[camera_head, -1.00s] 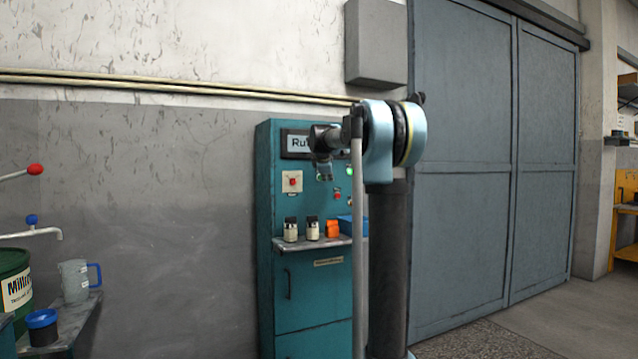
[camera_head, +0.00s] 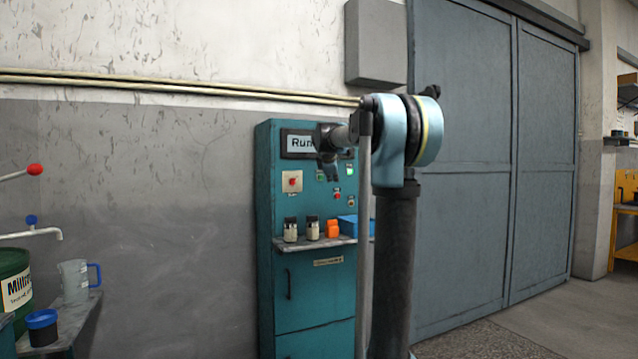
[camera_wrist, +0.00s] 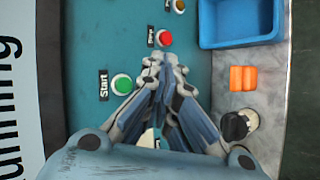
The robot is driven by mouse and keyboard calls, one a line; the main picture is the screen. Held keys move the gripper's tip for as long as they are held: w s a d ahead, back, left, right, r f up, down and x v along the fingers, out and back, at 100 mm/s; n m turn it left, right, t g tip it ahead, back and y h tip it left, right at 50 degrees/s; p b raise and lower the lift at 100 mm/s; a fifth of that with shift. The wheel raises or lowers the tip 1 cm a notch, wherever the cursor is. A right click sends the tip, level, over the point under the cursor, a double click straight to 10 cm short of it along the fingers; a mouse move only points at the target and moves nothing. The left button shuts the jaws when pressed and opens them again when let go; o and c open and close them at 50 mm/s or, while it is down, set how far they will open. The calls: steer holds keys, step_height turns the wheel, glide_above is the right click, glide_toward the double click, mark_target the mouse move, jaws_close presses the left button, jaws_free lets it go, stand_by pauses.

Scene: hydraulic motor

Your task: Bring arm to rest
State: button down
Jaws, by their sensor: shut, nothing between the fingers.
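My gripper (camera_wrist: 163,60) is shut and empty in the wrist view, its fingertips together in front of the teal panel. In the head view my gripper (camera_head: 330,176) hangs at the end of my arm (camera_head: 400,145), in front of the teal control cabinet (camera_head: 263,225). The green start button (camera_wrist: 121,84) is left of the fingers in the wrist view. The red stop button (camera_wrist: 164,38) is just beyond the fingertips. In the head view a green light (camera_head: 349,170) glows on the panel. The display (camera_head: 299,143) is partly hidden by my arm and shows "Run".
The cabinet's shelf (camera_head: 335,241) holds two jars (camera_head: 291,230), an orange object (camera_head: 332,229) and a blue bin (camera_head: 347,225). A grey wall box (camera_head: 376,45) is above my arm. A grey jug (camera_head: 74,281) and a blue-lidded pot (camera_head: 42,325) stand at lower left.

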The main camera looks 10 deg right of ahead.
stand_by(0.3)
steer(key=s+f+m+g+y, duration=0.1)
steer(key=s+f+m+g, duration=0.2)
steer(key=s+f, duration=1.1)
steer(key=s+a+f+m+g+y, duration=0.1)
steer(key=s+f+m+g, duration=0.2)
steer(key=s+f+m, duration=0.4)
steer(key=s+a+f+m+g+y, duration=0.1)
steer(key=s+f+m, duration=0.5)
steer(key=s+f, duration=1.7)
steer(key=s+g, duration=0.1)
steer(key=s, duration=0.9)
steer(key=shift+s+f+g, duration=0.25)
steer(key=shift+s+g, duration=0.15)
